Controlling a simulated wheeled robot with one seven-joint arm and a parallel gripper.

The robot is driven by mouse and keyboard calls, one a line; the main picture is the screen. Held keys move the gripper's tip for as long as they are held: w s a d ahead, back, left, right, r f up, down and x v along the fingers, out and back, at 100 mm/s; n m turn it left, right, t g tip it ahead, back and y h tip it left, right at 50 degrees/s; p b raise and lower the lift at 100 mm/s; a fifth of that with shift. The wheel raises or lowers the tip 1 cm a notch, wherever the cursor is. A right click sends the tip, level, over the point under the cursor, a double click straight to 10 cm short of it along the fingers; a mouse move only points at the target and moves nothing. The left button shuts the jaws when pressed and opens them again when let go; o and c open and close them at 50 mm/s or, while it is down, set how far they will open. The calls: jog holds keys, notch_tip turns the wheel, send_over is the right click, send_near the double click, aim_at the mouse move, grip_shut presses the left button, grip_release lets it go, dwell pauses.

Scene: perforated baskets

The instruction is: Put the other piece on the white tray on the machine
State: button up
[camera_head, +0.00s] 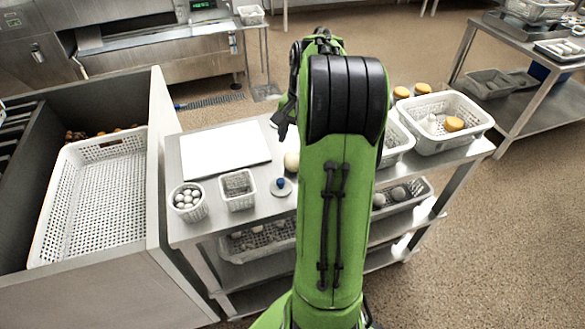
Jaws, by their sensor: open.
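My gripper (283,118) is a small dark shape left of my green arm, above the back edge of the steel table. It is open and I see nothing in it. A flat white tray or board (225,147) lies bare on the table's left part. A pale round piece (291,162) sits right of it, partly hidden by my arm. At the right, a white basket (480,118) holds an orange-yellow piece (453,124) and a white piece (430,122). Orange pieces (402,92) show behind it. A steel machine (160,55) stands at the back left; I cannot make out a separate tray on it.
A cup of white balls (188,204), a small basket (238,190) and a blue-topped item (281,186) stand near the table's front. A large perforated basket (60,200) lies in a steel bin at left. Baskets fill the lower shelf. Open floor lies at right.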

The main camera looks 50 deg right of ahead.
aim_at(293, 156)
jog(key=f+b, duration=0.1)
jog(key=f, duration=0.1)
jog(key=f+b, duration=0.1)
jog(key=f, duration=0.2)
jog(key=f+b, duration=0.1)
jog(key=f, duration=0.1)
jog(key=shift+w+a+f, duration=0.2)
jog(key=shift+w, duration=0.2)
jog(key=shift+r, duration=0.15)
jog(key=c, duration=0.8)
notch_tip(293, 156, up, 10)
jog(key=p, duration=0.4)
